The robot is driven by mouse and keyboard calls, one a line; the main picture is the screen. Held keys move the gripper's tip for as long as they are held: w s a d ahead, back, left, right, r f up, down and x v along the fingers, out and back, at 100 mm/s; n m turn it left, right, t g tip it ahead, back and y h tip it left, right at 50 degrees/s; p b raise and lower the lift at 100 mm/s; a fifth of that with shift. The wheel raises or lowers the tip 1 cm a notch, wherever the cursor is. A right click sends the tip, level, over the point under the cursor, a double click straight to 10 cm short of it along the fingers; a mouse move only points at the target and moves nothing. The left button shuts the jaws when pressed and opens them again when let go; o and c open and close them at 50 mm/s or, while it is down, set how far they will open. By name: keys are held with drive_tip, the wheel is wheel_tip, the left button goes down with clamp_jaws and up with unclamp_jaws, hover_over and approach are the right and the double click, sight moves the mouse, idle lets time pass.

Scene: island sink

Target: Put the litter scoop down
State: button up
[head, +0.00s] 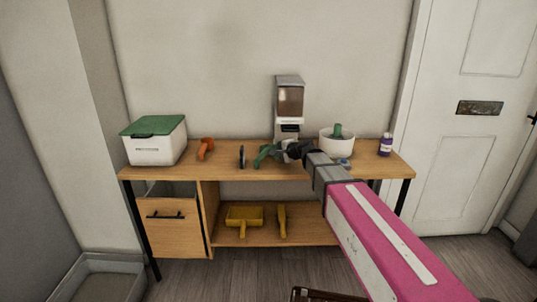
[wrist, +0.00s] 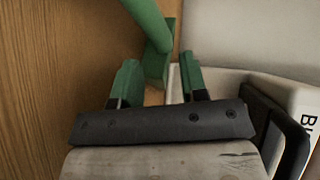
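A green tool that looks like the litter scoop (head: 265,153) is at the worktop, just left of my gripper (head: 286,151) in the head view. In the wrist view, the green tool (wrist: 156,62) shows just beyond my fingers, with a slanted bar running to the top edge. My gripper (wrist: 161,82) shows two green-tipped fingers standing apart, with a visible gap between them. I see no clear contact between fingers and tool. Whether the tool rests on the wooden worktop (head: 222,165) cannot be told.
A white bin with green lid (head: 155,141), an orange item (head: 205,148) and a dark disc (head: 241,157) stand left. Yellow tools (head: 244,216) lie below.

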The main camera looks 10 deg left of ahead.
sight(270, 158)
drive_tip(key=x, duration=0.5)
drive_tip(key=shift+w+a+f, duration=0.15)
drive_tip(key=shift+w+f, duration=0.05)
drive_tip(key=shift+w, duration=0.1)
drive_tip(key=c, duration=0.7)
drive_tip(key=shift+o, duration=0.2)
drive_tip(key=shift+r, duration=0.15)
